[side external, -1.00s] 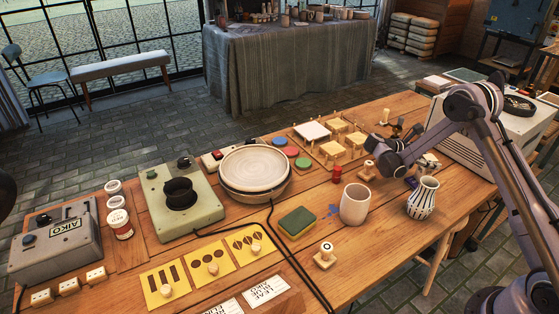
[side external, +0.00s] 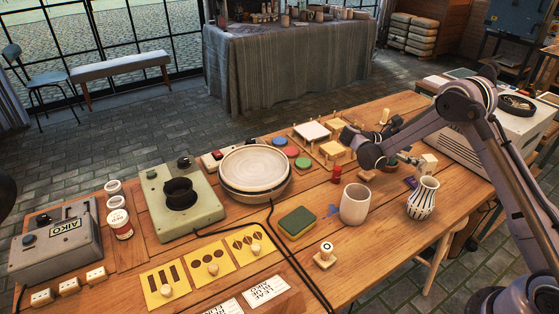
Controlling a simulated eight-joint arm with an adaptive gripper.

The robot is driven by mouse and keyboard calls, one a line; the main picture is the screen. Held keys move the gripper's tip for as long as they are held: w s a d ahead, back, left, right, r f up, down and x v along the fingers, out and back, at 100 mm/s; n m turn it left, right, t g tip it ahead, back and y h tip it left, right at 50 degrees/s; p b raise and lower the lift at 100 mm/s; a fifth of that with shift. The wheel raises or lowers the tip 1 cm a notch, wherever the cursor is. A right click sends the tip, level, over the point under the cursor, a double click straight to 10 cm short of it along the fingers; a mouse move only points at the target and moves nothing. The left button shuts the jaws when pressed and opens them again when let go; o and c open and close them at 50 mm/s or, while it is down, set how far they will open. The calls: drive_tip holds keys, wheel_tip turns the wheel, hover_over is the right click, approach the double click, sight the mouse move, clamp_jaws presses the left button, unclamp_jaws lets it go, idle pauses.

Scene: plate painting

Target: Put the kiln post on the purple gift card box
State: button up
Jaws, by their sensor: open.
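The purple gift card box (side external: 410,182) is a small, dark purple shape on the table, just left of the striped vase and partly hidden by my arm. A small cream post (side external: 384,116) stands upright at the far side of the table; it may be the kiln post, but its size here leaves this unsure. My gripper (side external: 350,136) is above the far right part of the table, beside the wooden pegged stands. It is open and nothing shows in it. Its fingertips are small and dark, and their detail is hard to make out.
The striped vase (side external: 422,198), white cup (side external: 354,205) and red cylinder (side external: 336,174) stand near my arm. A cream block (side external: 429,162) is behind the vase. A green sponge (side external: 297,222) and wooden stamp (side external: 325,256) lie nearer. Bare wood shows right of the stamp.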

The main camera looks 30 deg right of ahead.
drive_tip(key=s+a+r+m+t+y, duration=0.35)
drive_tip(key=a+r+t+y, duration=0.2)
drive_tip(key=a+r, duration=0.55)
drive_tip(key=s+a+m+t+y, duration=0.6)
drive_tip(key=s+a+m, duration=0.4)
drive_tip(key=a, duration=0.4)
drive_tip(key=shift+s+a+r+t+y, duration=0.35)
drive_tip(key=shift+s+a+r+y, duration=0.1)
drive_tip(key=shift+s+y, duration=0.15)
